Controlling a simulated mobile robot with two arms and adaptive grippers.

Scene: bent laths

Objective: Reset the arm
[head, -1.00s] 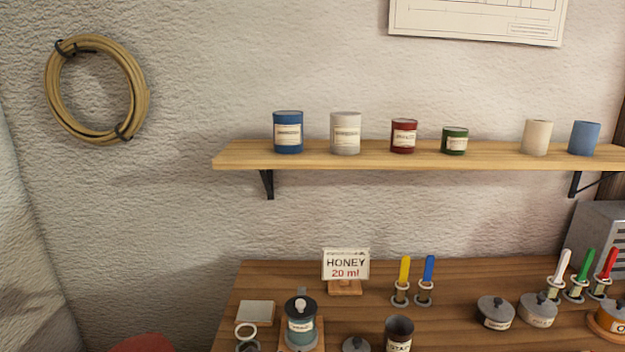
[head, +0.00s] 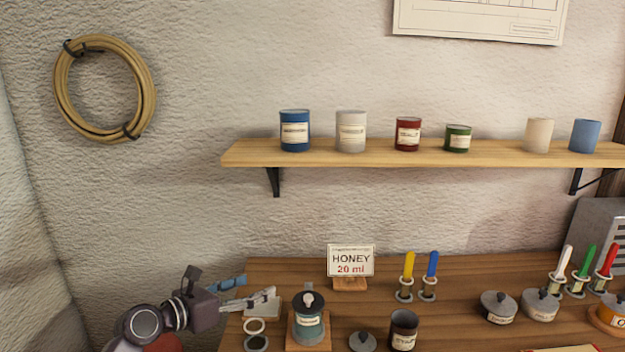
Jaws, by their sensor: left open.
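My left gripper (head: 259,289) is in the lower left of the head view, its arm coming in from the left. Its two fingers are apart and point right, over the left end of the wooden table (head: 290,268). I see nothing held between them. Behind the fingers is a small pale block (head: 268,305), partly covered by them. A teal lidded pot (head: 308,327) on a wooden base stands to the right of the fingertips. My right gripper is not in view.
A honey sign (head: 350,262) stands behind the pot. A dark cup (head: 403,330), a loose lid (head: 363,342), grey lidded pots (head: 498,308) and coloured sticks in holders (head: 431,270) stand farther right. A shelf (head: 400,155) with several cans hangs above.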

